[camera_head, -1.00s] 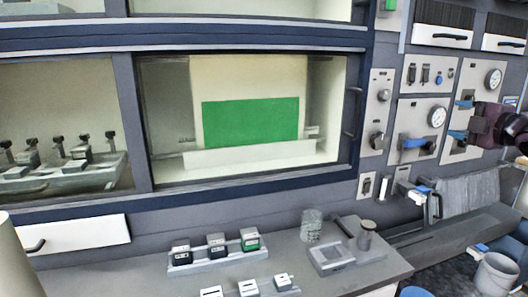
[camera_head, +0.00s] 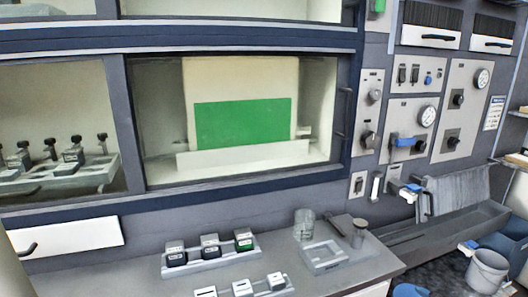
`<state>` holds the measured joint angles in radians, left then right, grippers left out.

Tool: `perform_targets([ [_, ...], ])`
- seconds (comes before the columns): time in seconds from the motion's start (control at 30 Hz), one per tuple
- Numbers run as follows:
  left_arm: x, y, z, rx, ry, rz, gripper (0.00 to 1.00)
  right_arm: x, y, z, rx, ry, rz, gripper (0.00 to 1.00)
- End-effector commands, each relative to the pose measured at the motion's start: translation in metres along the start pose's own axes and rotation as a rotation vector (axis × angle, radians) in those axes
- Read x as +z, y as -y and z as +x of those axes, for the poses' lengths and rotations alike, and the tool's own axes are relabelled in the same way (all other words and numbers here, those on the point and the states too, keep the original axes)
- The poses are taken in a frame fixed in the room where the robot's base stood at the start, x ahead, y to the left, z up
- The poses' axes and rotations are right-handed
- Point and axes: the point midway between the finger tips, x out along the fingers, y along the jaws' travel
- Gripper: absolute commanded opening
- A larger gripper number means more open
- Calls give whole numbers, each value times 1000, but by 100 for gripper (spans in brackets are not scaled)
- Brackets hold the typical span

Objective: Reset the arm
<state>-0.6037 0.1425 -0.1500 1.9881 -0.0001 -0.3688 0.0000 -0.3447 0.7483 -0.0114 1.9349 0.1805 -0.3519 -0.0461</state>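Neither of my grippers shows in the head view now. The area in front of the right-hand control panel (camera_head: 412,126), with its blue-handled lever (camera_head: 407,141) and gauges, is clear of my arm. The panel's knobs, switches and dials are all uncovered. A pale rounded shape cuts into the lower left edge of the view, and I cannot tell what it is.
A grey counter (camera_head: 120,276) holds a rack of small labelled blocks (camera_head: 210,250), a glass jar (camera_head: 304,224) and a square tray (camera_head: 324,257). A glazed chamber with a green panel (camera_head: 243,121) stands behind. A bucket (camera_head: 487,272) and trough (camera_head: 440,236) are at right.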

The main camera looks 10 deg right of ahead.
Motion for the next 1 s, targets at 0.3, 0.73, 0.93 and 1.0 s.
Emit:
perform_targets([
  [0.3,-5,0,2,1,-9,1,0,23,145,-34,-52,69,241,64],
  [0.73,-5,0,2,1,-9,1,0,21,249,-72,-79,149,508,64],
  [0.93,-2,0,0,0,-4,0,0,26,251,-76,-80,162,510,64],
  [1.0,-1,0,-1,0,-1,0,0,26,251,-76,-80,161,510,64],
])
